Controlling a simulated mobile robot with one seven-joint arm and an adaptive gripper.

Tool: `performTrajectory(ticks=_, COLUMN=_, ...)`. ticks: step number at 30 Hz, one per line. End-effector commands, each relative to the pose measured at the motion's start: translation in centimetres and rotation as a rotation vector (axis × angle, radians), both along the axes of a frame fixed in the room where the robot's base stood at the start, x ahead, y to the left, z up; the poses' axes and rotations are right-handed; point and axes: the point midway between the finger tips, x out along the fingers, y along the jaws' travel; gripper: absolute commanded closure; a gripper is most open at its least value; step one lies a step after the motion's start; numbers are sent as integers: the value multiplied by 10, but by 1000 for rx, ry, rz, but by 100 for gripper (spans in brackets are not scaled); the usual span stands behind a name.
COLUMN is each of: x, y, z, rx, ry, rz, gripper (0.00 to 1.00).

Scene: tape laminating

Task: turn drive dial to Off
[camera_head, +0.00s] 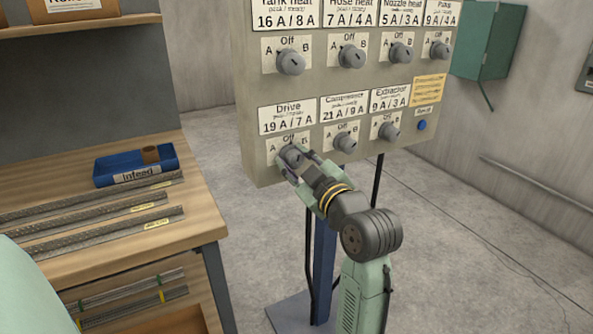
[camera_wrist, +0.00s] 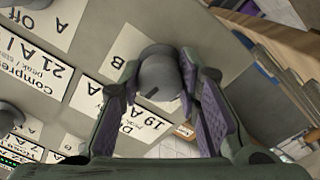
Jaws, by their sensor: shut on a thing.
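The Drive dial (camera_head: 292,154) is a round grey knob at the lower left of the grey panel, under the "Drive 19 A / 7 A" card. My gripper (camera_head: 296,166) is at this dial and covers part of it. In the wrist view, the dial (camera_wrist: 160,72) sits between the fingers of my gripper (camera_wrist: 158,84), which are shut on its sides. A dark mark on the dial's face shows there toward the lower left. The "Off" label (camera_head: 288,139) shows above the dial in the head view. I cannot tell which label the dial points at.
The Compressor dial (camera_head: 345,142) and Extractor dial (camera_head: 389,131) stand to the right on the same panel. A row of dials is above, and a blue button (camera_head: 422,125) is at the right. A wooden bench (camera_head: 120,243) with a blue tray (camera_head: 108,171) stands left.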

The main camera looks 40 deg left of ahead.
Motion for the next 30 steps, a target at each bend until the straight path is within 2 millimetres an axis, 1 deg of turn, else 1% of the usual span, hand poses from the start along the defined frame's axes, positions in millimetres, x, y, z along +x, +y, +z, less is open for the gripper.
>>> performTrajectory(ticks=3, x=2, y=0, z=-2, rx=-22, ry=-59, rz=-3, gripper=97)
performTrajectory(ticks=9, x=2, y=0, z=-1, rx=-48, ry=-119, rz=-3, gripper=97)
performTrajectory(ticks=25, x=2, y=1, z=1, rx=-58, ry=-143, rz=-3, gripper=97)
performTrajectory(ticks=26, x=2, y=1, z=1, rx=-58, ry=-143, rz=-3, gripper=69)
performTrajectory(ticks=30, x=1, y=1, z=1, rx=-57, ry=-142, rz=-2, gripper=60)
